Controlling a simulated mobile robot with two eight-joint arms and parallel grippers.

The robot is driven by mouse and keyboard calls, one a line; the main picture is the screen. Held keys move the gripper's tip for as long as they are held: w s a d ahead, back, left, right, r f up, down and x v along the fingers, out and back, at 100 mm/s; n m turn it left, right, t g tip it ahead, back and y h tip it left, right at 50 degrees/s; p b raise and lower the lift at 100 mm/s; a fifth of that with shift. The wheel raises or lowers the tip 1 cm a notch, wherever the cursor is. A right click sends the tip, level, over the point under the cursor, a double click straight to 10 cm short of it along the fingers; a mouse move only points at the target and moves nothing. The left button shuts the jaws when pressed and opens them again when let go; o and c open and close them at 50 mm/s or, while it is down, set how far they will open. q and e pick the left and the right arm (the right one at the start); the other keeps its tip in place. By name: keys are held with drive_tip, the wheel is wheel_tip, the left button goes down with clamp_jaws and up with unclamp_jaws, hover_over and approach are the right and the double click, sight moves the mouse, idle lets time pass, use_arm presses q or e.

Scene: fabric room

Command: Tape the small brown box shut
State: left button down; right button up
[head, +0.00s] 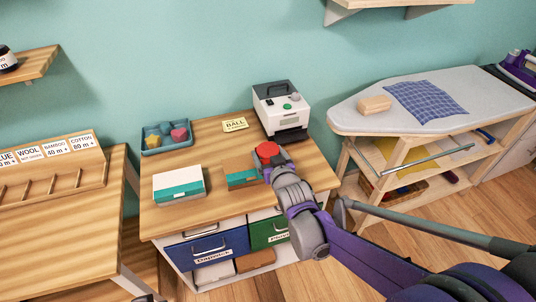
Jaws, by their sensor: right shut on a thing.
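The small brown box (241,179) sits on the wooden table, left of my right gripper. Teal shows on its side; I cannot tell whether its flaps are sealed. My right gripper (272,165) is over the table at the box's right end, shut on a red round thing (267,151), which may be a tape tool. The fingers hide part of it, and I cannot tell whether it touches the box. A larger white box with a teal band (180,184) lies further left. My left gripper is not in view.
A white and black machine (282,110) stands at the table's back right. A blue tray (166,138) with coloured pieces and a yellow card (235,125) are at the back. Blue and green drawers (207,247) are below. An ironing board (440,100) stands at right.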

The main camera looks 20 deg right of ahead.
drive_tip(key=shift+d, duration=0.2)
drive_tip(key=shift+a, duration=0.15)
wheel_tip(320, 180, up, 6)
drive_tip(key=p, duration=0.4)
drive_tip(key=shift+p, duration=0.4)
